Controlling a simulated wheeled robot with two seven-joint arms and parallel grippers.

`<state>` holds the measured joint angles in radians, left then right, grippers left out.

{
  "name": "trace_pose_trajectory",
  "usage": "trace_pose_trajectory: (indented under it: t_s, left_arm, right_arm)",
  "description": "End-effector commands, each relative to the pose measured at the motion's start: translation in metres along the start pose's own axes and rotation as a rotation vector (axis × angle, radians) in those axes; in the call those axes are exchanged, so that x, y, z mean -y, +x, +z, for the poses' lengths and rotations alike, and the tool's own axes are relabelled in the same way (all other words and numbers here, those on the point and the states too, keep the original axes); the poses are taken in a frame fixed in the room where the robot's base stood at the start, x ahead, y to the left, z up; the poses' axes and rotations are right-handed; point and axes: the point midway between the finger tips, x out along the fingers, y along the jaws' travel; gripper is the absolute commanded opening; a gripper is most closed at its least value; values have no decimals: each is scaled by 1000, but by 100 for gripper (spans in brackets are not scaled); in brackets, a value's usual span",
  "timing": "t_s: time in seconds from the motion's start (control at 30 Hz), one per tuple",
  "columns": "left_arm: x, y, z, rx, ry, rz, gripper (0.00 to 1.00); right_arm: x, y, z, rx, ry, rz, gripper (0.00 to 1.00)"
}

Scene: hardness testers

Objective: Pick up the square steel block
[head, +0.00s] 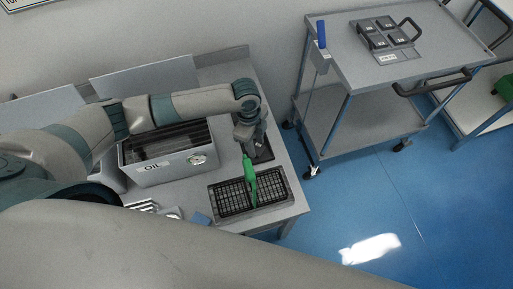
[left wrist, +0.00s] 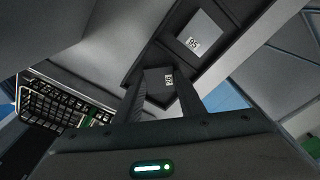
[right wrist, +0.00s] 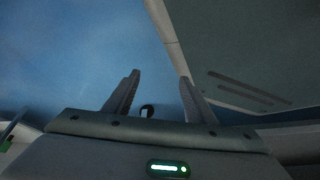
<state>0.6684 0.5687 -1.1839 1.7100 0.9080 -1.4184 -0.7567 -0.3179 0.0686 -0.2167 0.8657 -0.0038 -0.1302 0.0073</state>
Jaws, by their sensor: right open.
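In the left wrist view a grey square block (left wrist: 158,80) with a small number label sits between the fingertips of my left gripper (left wrist: 160,88). The fingers lie close along both its sides; whether they press on it I cannot tell. A second labelled square block (left wrist: 198,36) lies in the dark tray (left wrist: 150,51) beyond it. In the head view my left gripper (head: 249,137) points down over the dark tray (head: 264,148) on the bench and hides most of its contents. My right gripper (right wrist: 158,88) is open and empty in the right wrist view.
Next to the gripper stand a metal box marked OIL (head: 165,170) and a black wire basket (head: 276,192) with a green part (head: 250,183). Right of the bench, a trolley (head: 350,65) carries a tray with several dark blocks (head: 383,35). Blue floor is free between them.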

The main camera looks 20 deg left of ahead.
Motion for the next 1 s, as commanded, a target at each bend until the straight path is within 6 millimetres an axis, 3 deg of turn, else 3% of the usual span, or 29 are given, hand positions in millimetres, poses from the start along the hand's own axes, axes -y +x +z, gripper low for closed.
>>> trace_pose_trajectory:
  t_s: [0.07, 0.37, 0.53, 0.67, 1.0]
  left_arm:
    - [0, -1, 0, 0, 0, -1, 2]
    - [1, -4, -1, -1, 0, -2, 2]
    - [1, -18, -3, -2, 1, -3, 2]
    - [2, -38, -5, -2, 1, -5, 2]
    - [-3, -69, -73, -4, 5, -3, 2]
  right_arm:
    - [0, 0, 0, 0, 0, 0, 51]
    - [1, 0, 4, 4, 0, -1, 51]
    - [2, 1, 6, -2, 1, -3, 51]
    - [4, 4, -3, -31, 1, -5, 51]
    - [10, 9, -52, -136, 2, -12, 51]
